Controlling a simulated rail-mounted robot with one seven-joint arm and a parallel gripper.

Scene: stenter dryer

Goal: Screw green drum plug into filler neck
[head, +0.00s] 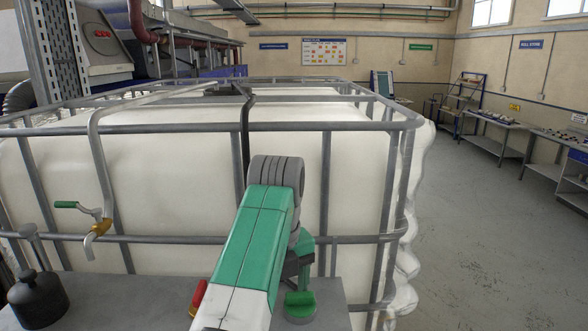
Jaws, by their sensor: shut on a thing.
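The green drum plug (300,305) is a round green disc with a raised grip, low in the head view at the grey bench top, just right of my forearm. My gripper (301,285) is dark, points down and is shut on the plug's top. My green and white arm covers part of it, and the fingertips are small and hard to make out. I cannot make out the filler neck. I cannot tell whether the plug touches anything beneath it.
A large white tank (210,180) in a grey tube cage (270,127) stands right behind the bench (150,295). A brass tap (98,228) hangs at left. Open floor lies right.

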